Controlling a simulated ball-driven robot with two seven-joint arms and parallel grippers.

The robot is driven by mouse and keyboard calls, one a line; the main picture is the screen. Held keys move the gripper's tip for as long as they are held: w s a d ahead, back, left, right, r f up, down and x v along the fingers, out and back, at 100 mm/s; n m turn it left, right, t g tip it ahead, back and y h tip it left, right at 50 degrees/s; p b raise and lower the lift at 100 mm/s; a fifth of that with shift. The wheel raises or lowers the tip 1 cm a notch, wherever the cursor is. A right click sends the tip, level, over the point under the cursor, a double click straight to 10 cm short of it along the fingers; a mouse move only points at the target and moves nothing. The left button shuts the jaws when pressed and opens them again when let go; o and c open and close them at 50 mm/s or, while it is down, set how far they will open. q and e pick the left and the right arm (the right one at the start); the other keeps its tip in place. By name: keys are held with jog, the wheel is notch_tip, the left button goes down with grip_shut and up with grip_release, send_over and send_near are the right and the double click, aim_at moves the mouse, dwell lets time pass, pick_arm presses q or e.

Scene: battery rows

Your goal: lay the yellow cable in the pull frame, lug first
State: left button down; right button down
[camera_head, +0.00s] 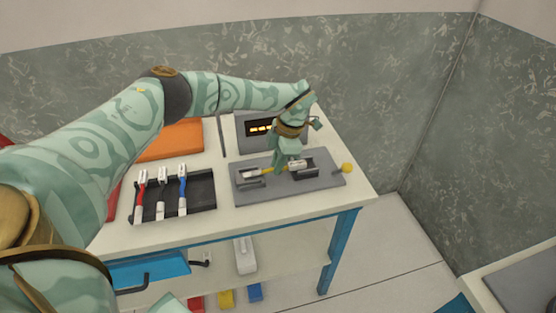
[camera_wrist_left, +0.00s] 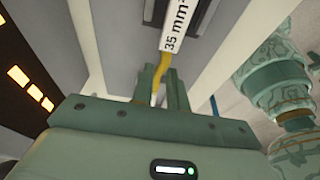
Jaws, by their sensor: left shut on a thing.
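The pull frame (camera_head: 318,188) is a grey plate with two dark holders and a yellow knob at its right end. My left gripper (camera_head: 284,167) reaches down over the middle of the plate, between the holders. It is shut on the yellow cable (camera_head: 268,171), which also shows between the fingers (camera_wrist_left: 161,95) in the left wrist view (camera_wrist_left: 165,66). The cable's white end piece marked "35 mm" (camera_wrist_left: 180,25) points away from the fingers. White pieces show at both holders. I cannot tell whether the cable rests in them or hangs just above. My right gripper is not in view.
A dark rack (camera_head: 202,191) with red, white and blue cables stands left of the frame. A grey box with a lit yellow display (camera_head: 259,128) is behind. An orange panel (camera_head: 172,141) lies back left. The table's front edge is close to the plate.

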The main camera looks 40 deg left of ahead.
pick_arm(q)
jog(key=c, duration=1.3)
grip_release()
